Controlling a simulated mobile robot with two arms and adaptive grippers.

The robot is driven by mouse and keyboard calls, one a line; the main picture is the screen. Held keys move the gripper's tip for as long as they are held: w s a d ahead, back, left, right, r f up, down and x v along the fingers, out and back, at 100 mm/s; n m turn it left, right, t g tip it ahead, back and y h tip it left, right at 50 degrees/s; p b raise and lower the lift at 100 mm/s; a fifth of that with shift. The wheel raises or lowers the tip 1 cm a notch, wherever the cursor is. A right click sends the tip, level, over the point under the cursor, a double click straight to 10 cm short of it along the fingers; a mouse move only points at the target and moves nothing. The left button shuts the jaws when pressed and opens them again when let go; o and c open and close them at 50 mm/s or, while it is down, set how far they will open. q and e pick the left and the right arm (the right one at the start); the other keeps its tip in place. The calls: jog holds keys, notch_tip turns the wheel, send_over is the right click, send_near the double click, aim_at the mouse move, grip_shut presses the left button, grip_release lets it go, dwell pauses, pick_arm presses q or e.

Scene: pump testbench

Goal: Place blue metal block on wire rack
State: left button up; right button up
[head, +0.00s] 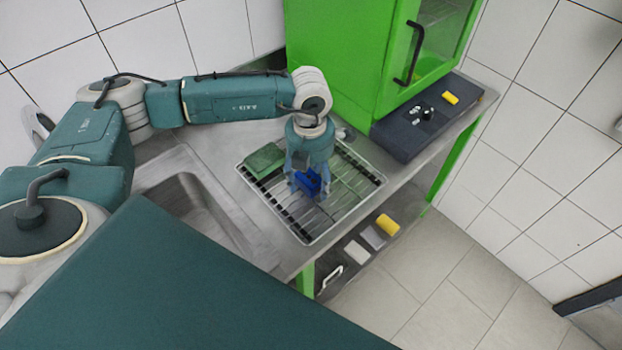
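The blue metal block (308,182) is between the fingers of my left gripper (308,186), over the middle of the wire rack (352,178). The fingers appear to be closed on the block's sides. I cannot tell whether the block touches the rack's wires or hangs just above them. The wire rack lies in a shallow tray on the steel counter. A green block (264,160) lies at the rack's back left corner. My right gripper is not in view.
A sink (190,205) is left of the rack. A green cabinet (335,50) with a glass door stands behind it. A dark panel with a yellow block (450,98) is at the right. A lower shelf holds another yellow object (387,224).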

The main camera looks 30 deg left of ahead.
aim_at(311, 179)
pick_arm(q)
jog(key=shift+r, duration=0.2)
jog(key=shift+w+r, duration=0.1)
jog(key=shift+r, duration=0.15)
notch_tip(311, 179, up, 12)
jog(key=b, duration=0.3)
jog(key=shift+f+b, duration=0.25)
jog(key=shift+b, duration=0.15)
jog(key=shift+r, duration=0.15)
